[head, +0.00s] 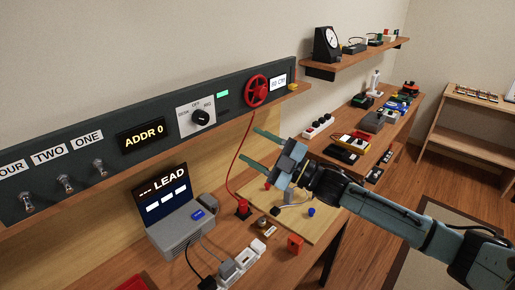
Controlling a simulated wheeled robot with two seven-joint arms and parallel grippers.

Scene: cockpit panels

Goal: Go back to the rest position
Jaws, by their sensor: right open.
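My right gripper (266,150) is open and empty. Its two greenish fingers point left, above the desk and below the shelf panel. My right arm (400,220) comes in from the lower right. My left gripper is not in view.
The dark panel (110,163) carries switches and a dial (201,117). A grey device with a screen (180,227) stands on the desk. A wall shelf (375,56) is at the back.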

